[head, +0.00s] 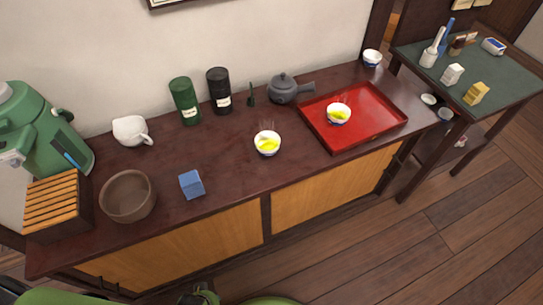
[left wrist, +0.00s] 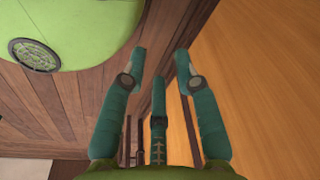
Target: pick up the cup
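A white cup with a blue pattern and yellow-green tea (head: 267,149) stands on the dark counter near its middle, steaming. A second similar cup (head: 338,119) stands on the red tray (head: 370,127). A third bowl-like cup (head: 371,60) stands at the counter's far right end. I cannot tell from the frames which cup is meant. My left gripper (left wrist: 161,62) is open and empty in the left wrist view, near a wooden cabinet front, with no cup in that view. My right gripper is not in view.
Green (head: 184,102) and black (head: 218,92) canisters, a dark teapot (head: 284,89) and a white pitcher (head: 130,131) line the back. The counter front around the middle cup is clear.

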